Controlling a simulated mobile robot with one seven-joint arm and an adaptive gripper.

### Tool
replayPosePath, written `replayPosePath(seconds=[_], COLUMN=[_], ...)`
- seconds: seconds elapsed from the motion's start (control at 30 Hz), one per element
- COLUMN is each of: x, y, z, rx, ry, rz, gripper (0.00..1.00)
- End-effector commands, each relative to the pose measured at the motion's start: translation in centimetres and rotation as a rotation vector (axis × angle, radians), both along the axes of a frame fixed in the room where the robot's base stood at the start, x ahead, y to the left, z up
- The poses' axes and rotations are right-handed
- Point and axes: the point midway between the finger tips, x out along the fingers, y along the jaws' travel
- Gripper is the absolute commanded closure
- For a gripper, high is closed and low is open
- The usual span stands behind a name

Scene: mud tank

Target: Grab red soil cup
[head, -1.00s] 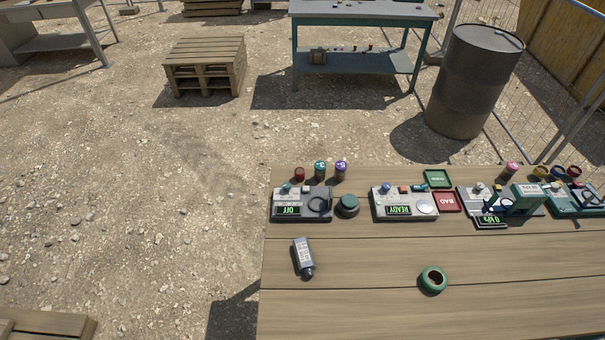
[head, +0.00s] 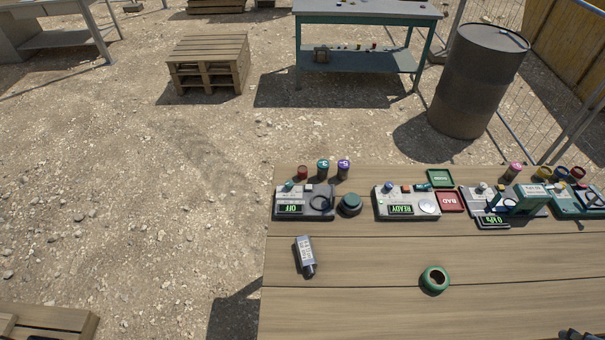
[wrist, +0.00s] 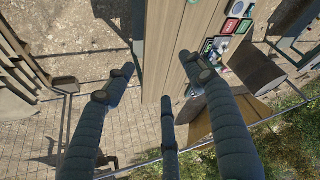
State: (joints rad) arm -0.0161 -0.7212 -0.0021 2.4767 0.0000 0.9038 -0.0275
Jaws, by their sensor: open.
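A small red cup (head: 302,172) stands at the back left of the wooden table, behind a device reading OFF. A teal-lidded cup (head: 322,168) and a purple-lidded cup (head: 343,168) stand just right of it. My gripper (wrist: 158,85) shows in the wrist view with its dark fingers spread and nothing between them. A dark piece at the bottom right corner of the head view appears to be part of it, far from the red cup. I cannot make out the red cup in the wrist view.
The wooden table (head: 350,300) also holds the OFF device (head: 290,209), a READY device (head: 400,210), green and red trays, a press-like device, a grey bottle (head: 305,255) and a green ring-shaped container (head: 434,279). The front of the table is mostly clear. A barrel (head: 475,85) stands behind.

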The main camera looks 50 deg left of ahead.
Motion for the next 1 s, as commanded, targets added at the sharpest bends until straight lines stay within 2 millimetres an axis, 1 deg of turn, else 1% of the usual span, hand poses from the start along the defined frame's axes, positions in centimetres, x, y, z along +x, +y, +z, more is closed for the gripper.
replayPosePath(seconds=[0.17, 0.27, 0.47, 0.6, 0.77, 1.0], x=[2.5, 4.3, 8.6, 11.5, 14.8, 19.6], y=[1.3, 2.4, 5.2, 7.5, 10.5, 15.6], z=[1.6, 2.7, 4.6, 5.6, 6.4, 6.9], rx=[-0.028, -0.051, -0.101, -0.134, -0.173, -0.228], ry=[0.02, 0.032, 0.056, 0.072, 0.089, 0.111], rz=[0.093, 0.165, 0.324, 0.435, 0.564, 0.759], gripper=[0.45, 0.45, 0.45, 0.45, 0.45, 0.45])
